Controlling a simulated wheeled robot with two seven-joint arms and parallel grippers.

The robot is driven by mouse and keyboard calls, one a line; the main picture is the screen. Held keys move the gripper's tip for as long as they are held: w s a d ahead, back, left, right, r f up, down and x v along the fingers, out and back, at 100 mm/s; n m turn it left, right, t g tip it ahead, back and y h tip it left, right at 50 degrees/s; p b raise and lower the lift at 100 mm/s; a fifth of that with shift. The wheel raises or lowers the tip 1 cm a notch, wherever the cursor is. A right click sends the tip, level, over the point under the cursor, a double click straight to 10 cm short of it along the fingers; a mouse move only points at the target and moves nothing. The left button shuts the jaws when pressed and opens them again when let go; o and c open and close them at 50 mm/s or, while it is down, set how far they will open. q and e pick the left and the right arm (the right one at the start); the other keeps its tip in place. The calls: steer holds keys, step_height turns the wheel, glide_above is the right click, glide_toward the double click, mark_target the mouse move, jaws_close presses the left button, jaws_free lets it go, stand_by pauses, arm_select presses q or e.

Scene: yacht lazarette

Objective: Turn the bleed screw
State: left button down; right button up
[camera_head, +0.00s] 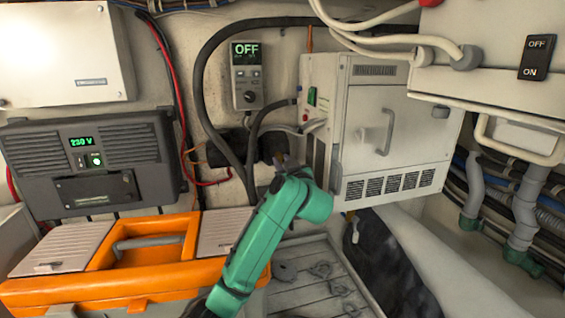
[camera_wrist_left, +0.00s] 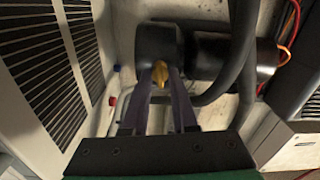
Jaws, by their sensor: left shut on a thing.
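The bleed screw (camera_wrist_left: 160,73) is a small brass-coloured piece on the near face of a black cylindrical pump body (camera_wrist_left: 157,42). In the left wrist view my left gripper (camera_wrist_left: 161,82) has its two dark fingers closed on the screw, one on each side. In the head view my green left arm reaches up to the black pump (camera_head: 268,145), and the left gripper (camera_head: 283,163) is small there. The screw is hidden in the head view. My right gripper is in neither view.
A white cabinet (camera_head: 345,125) stands just right of the gripper. Black hoses (camera_head: 203,95) run down to the pump. An orange toolbox (camera_head: 105,290) sits at lower left, below a grey inverter (camera_head: 85,160). A control panel (camera_head: 246,75) reading OFF hangs above.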

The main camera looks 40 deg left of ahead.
arm_select(q)
steer(key=shift+f+m, duration=0.15)
steer(key=shift+m, duration=0.65)
steer(key=c, duration=0.7)
jaws_free()
steer(key=b+v, duration=0.5)
steer(key=v, duration=0.9)
steer(key=shift+d, duration=0.25)
